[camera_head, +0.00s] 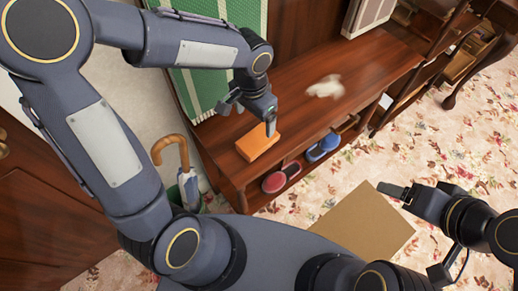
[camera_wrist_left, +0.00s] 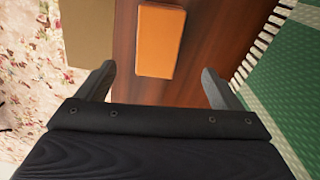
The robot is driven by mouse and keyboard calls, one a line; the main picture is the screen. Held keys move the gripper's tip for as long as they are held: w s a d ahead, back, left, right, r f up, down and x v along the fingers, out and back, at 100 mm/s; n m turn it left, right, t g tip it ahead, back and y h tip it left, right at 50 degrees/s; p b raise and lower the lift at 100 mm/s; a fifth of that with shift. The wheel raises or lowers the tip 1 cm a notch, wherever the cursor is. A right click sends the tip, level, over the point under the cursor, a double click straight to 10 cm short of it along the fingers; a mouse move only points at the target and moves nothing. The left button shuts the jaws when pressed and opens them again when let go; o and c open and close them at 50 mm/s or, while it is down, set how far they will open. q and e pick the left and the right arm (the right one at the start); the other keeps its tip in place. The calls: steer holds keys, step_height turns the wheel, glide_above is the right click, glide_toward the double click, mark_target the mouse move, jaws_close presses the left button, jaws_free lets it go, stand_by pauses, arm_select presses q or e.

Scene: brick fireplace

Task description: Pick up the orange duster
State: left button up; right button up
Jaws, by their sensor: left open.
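The orange duster (camera_head: 258,142) is a flat orange block lying on the top of the brown wooden bench (camera_head: 315,112), near its front left end. In the left wrist view the duster (camera_wrist_left: 160,40) lies ahead of the two fingers, between their lines. My left gripper (camera_head: 248,118) is open and empty, just above and behind the duster, and does not appear to hold it. It also shows in the left wrist view (camera_wrist_left: 157,70) with its fingers wide apart. My right gripper (camera_head: 400,192) is at the lower right, away from the duster; its jaw opening is unclear.
A pale crumpled object (camera_head: 325,87) lies farther along the bench top. Red and blue shoes (camera_head: 323,147) are on the shelf below. An umbrella with a wooden handle (camera_head: 188,180) stands left of the bench. A green panel (camera_head: 205,60) is behind. A tan mat (camera_head: 362,228) lies on the floral floor.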

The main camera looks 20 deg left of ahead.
mark_target(258, 138)
arm_select(q)
steer(key=f, duration=0.1)
steer(key=w+d+f, duration=0.1)
steer(key=f, duration=0.1)
steer(key=shift+w+d+f, duration=0.2)
steer(key=shift+d+f, duration=0.05)
steer(key=shift+m, duration=0.3)
steer(key=f, duration=0.5)
steer(key=s+f+b, duration=0.1)
steer(key=f, duration=0.1)
steer(key=shift+a+f, duration=0.2)
steer(key=shift+a, duration=0.1)
steer(key=c, duration=1.1)
